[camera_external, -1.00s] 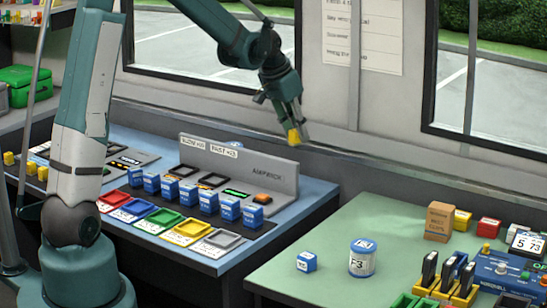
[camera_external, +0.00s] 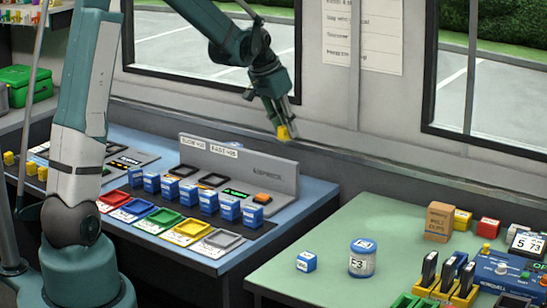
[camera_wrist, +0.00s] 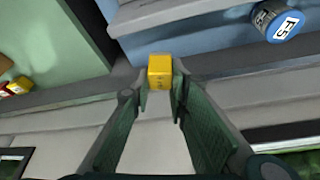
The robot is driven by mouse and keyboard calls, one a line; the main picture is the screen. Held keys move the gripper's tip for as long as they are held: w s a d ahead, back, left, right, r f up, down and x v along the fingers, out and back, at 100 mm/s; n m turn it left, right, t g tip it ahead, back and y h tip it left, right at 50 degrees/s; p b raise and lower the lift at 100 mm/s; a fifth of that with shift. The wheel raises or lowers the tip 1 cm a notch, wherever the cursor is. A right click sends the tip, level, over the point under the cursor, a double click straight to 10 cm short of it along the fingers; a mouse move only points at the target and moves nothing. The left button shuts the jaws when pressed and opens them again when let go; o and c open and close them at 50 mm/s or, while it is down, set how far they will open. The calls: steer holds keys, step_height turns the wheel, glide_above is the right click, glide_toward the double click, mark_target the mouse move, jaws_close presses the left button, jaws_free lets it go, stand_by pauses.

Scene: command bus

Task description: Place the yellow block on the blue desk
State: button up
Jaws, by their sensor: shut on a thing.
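The yellow block (camera_external: 283,132) is held in the fingertips of my gripper (camera_external: 287,124), which is shut on it. It hangs in the air above the back edge of the blue desk (camera_external: 309,191), near the wall. In the wrist view the yellow block (camera_wrist: 160,71) sits between the two finger ends of my gripper (camera_wrist: 161,87). The blue desk (camera_wrist: 200,41) shows beyond it at the top, and the green table is at the upper left.
A grey console (camera_external: 285,184) stands on the desk, with a row of blue blocks and coloured trays (camera_external: 188,231) in front. The green table (camera_external: 330,230) on the right holds a blue cube (camera_external: 306,262), a labelled can (camera_external: 362,258) and several boxes. A gap separates both tables.

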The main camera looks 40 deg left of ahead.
steer(key=shift+r, duration=0.9)
steer(key=r, duration=0.1)
steer(key=a+r, duration=0.1)
steer(key=r, duration=0.1)
steer(key=shift+s+r, duration=0.1)
steer(key=shift+r, duration=0.1)
steer(key=s+a+n+y+p, duration=0.15)
steer(key=s+a+n, duration=0.35)
steer(key=a, duration=0.9)
steer(key=s+a+n+g+y+p, duration=0.1)
steer(key=s+a+n+p, duration=0.15)
steer(key=s+a, duration=0.8)
steer(key=s+a+n+y+p, duration=0.15)
steer(key=a+n, duration=0.35)
steer(key=a, duration=1.3)
step_height(320, 180, down, 10)
steer(key=shift+s+a+f+b, duration=0.15)
steer(key=shift+s+f+b, duration=0.05)
steer(key=shift+s+b, duration=0.1)
steer(key=shift+f+b, duration=0.55)
steer(key=shift+f, duration=2.55)
